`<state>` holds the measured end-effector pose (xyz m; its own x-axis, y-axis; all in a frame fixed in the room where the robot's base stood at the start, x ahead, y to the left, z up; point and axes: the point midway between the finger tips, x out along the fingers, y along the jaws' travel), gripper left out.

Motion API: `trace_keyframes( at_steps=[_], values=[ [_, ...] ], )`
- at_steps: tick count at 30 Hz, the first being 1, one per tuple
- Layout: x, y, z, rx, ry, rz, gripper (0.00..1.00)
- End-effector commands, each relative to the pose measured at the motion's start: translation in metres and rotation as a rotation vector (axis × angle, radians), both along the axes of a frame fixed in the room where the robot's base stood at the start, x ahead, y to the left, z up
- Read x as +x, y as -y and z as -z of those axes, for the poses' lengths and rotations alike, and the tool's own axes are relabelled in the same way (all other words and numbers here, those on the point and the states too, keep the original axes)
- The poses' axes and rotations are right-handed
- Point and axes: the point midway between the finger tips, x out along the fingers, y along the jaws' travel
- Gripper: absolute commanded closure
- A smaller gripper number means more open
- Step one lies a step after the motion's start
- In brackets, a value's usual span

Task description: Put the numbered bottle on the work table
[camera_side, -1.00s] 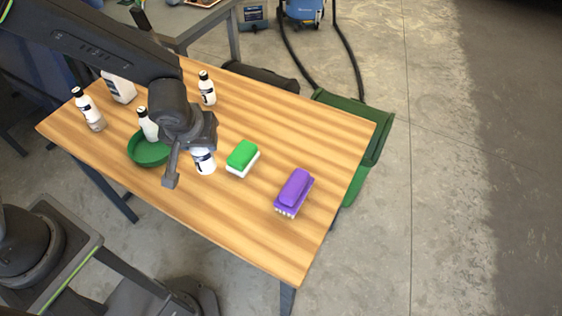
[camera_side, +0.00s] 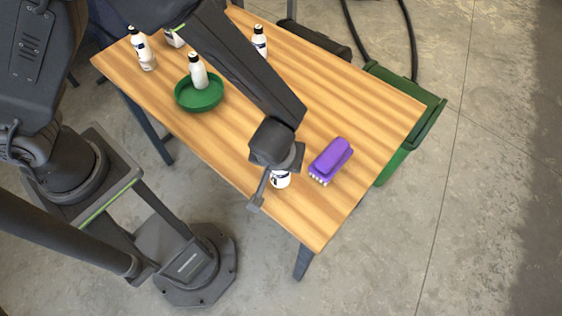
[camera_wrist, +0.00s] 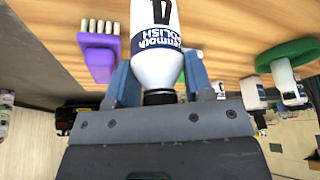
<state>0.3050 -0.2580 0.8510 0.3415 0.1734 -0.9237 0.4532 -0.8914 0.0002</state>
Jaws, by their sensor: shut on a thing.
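The numbered bottle (camera_wrist: 157,52) is white with a black cap and a dark blue polish label. Part of a large black figure shows above that label in the wrist view, but its top is cut off. My gripper (camera_wrist: 160,82) is shut on this bottle, with one blue finger on each side near the cap. In the side view the bottle (camera_side: 281,181) is mostly hidden under my gripper, over the front right part of the wooden work table (camera_side: 360,100). I cannot tell whether its base touches the wood.
A purple brush (camera_side: 331,160) lies just right of the bottle. A green bowl (camera_side: 188,104) with a white bottle (camera_side: 198,72) in it stands at the left. More bottles stand at the left end (camera_side: 142,49) and back (camera_side: 259,42). A green bin (camera_side: 405,115) stands off the right end.

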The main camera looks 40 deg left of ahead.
Motion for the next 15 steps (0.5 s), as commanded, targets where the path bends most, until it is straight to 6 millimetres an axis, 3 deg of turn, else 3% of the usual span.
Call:
trace_keyframes(
  at_steps=[5, 15],
  values=[
    [0.000, 0.000, 0.023, 0.001, -0.002, 0.001, 0.80],
    [0.000, 0.000, 0.025, -0.001, 0.000, 0.000, 0.80]
  ],
)
